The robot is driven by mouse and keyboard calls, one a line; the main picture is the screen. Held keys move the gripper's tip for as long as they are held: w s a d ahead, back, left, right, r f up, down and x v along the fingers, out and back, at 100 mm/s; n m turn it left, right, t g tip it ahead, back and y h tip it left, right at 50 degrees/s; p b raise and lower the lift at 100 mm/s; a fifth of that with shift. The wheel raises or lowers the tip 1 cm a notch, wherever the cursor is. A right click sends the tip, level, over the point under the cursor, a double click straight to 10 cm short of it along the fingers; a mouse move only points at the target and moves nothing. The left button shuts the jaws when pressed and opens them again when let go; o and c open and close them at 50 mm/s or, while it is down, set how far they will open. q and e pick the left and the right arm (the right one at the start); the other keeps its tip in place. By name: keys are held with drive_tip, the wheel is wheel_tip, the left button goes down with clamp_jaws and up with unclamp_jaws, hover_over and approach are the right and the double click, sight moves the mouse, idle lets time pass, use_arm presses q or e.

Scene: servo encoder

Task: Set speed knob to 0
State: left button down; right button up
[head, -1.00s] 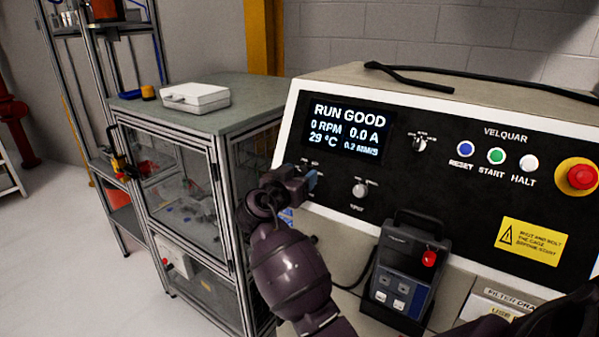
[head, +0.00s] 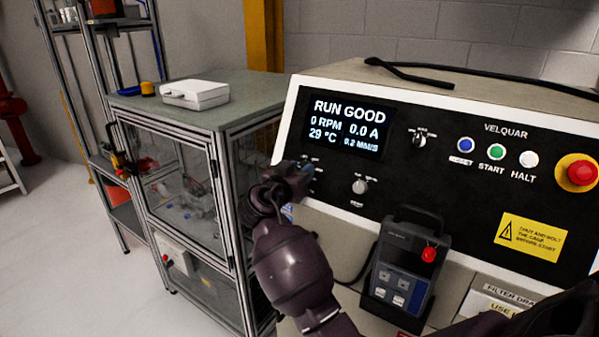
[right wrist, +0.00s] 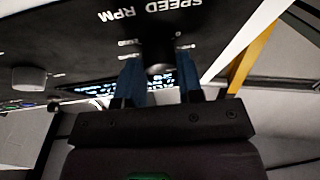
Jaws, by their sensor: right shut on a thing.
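The speed knob (right wrist: 159,70) is a dark round knob under the "SPEED RPM" lettering in the right wrist view. My right gripper (right wrist: 160,82) is shut on it, with one blue finger on each side. In the head view my right gripper (head: 300,172) is at the left edge of the black panel, below the display, and hides the knob. The knob's pointer and exact setting cannot be read. The display (head: 343,126) reads RUN GOOD, 0 RPM, 0.0 A and 29 °C. My left gripper is not in view.
Another knob (head: 360,186) sits right of the gripper, and a selector (head: 419,140) is higher up. Blue, green and white buttons and a red emergency stop (head: 582,172) are at the right. A handheld unit (head: 405,265) stands below the panel. A glazed cabinet (head: 180,180) stands left.

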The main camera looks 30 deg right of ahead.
drive_tip(key=shift+n+t+y, duration=0.3)
drive_tip(key=shift+n+t, duration=0.1)
drive_tip(key=shift+n, duration=0.3)
drive_tip(key=n, duration=0.2)
drive_tip(key=n+t+y+p, duration=0.1)
drive_tip(key=n, duration=0.1)
drive_tip(key=shift+s+d+r+y, duration=0.1)
drive_tip(key=shift+s+r+y, duration=0.05)
drive_tip(key=shift+y, duration=0.15)
drive_tip(key=n+y, duration=0.1)
drive_tip(key=n, duration=0.2)
drive_tip(key=shift+n+t+p, duration=0.3)
drive_tip(key=shift+t, duration=0.1)
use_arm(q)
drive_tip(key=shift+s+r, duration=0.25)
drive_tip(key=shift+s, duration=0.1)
use_arm(e)
drive_tip(key=shift+n+t+y, duration=0.3)
drive_tip(key=shift+n+y, duration=0.6)
drive_tip(key=shift+n, duration=0.8)
drive_tip(key=o, duration=0.9)
use_arm(q)
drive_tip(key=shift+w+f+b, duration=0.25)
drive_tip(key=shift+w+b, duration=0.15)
drive_tip(key=shift+b, duration=0.4)
use_arm(e)
drive_tip(key=v, duration=1)
drive_tip(key=shift+s+r, duration=0.25)
drive_tip(key=shift+s, duration=0.05)
